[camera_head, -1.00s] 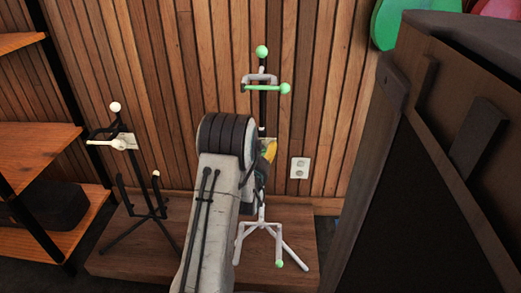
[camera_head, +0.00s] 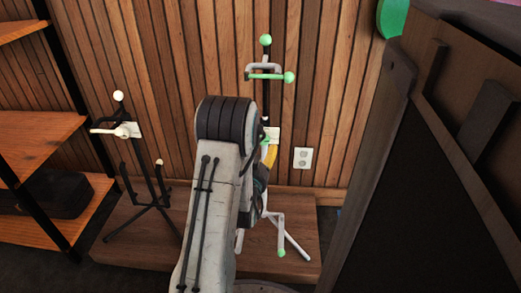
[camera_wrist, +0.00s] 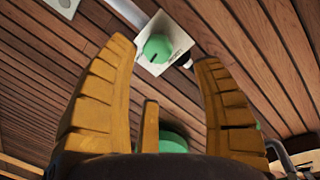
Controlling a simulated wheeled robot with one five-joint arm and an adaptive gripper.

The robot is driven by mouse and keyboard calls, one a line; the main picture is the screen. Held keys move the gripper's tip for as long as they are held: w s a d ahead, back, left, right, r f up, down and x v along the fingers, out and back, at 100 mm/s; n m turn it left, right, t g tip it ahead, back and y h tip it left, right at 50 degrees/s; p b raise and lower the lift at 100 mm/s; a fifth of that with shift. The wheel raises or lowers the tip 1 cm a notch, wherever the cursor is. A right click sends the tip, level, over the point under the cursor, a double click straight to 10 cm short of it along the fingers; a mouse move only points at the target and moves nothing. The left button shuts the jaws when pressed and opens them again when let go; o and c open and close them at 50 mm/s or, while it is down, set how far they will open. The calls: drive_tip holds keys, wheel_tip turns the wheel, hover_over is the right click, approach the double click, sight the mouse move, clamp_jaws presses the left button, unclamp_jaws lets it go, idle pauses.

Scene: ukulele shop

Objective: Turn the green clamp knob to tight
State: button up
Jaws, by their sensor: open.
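The green clamp knob (camera_wrist: 157,47), round with a dark pointer mark, sits on a white plate (camera_wrist: 152,67) with small dark markings. In the head view the plate (camera_head: 273,134) shows on the green-tipped stand (camera_head: 267,103), just above my gripper. My gripper (camera_wrist: 163,52) has its yellow fingers spread open. In the wrist view the knob lies between the fingertips, nearer the left one; I cannot tell whether they touch it. A second green round part (camera_wrist: 172,142) shows lower between the fingers, partly hidden. My arm hides part of the stand in the head view.
A black stand with white ends (camera_head: 120,131) stands at left on the wooden platform (camera_head: 130,225), near wooden shelves (camera_head: 40,145). A large dark cabinet (camera_head: 440,170) fills the right side. The slatted wall with an outlet (camera_head: 303,157) is behind.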

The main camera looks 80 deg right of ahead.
sight(263, 142)
idle(0.3)
drive_tip(key=n+p, duration=0.1)
drive_tip(key=n, duration=0.1)
drive_tip(key=n+p, duration=0.1)
drive_tip(key=n, duration=0.1)
drive_tip(key=d+f+n+p, duration=0.1)
drive_tip(key=n+p, duration=0.1)
drive_tip(key=n, duration=0.1)
drive_tip(key=shift+d+h, duration=0.1)
drive_tip(key=shift+h, duration=0.2)
drive_tip(key=d+b, duration=0.3)
drive_tip(key=shift+s+d+f, duration=0.1)
drive_tip(key=shift+d, duration=0.1)
drive_tip(key=shift+s+d+r+b, duration=0.15)
drive_tip(key=shift+d+b, duration=0.35)
drive_tip(key=shift+d, duration=1.05)
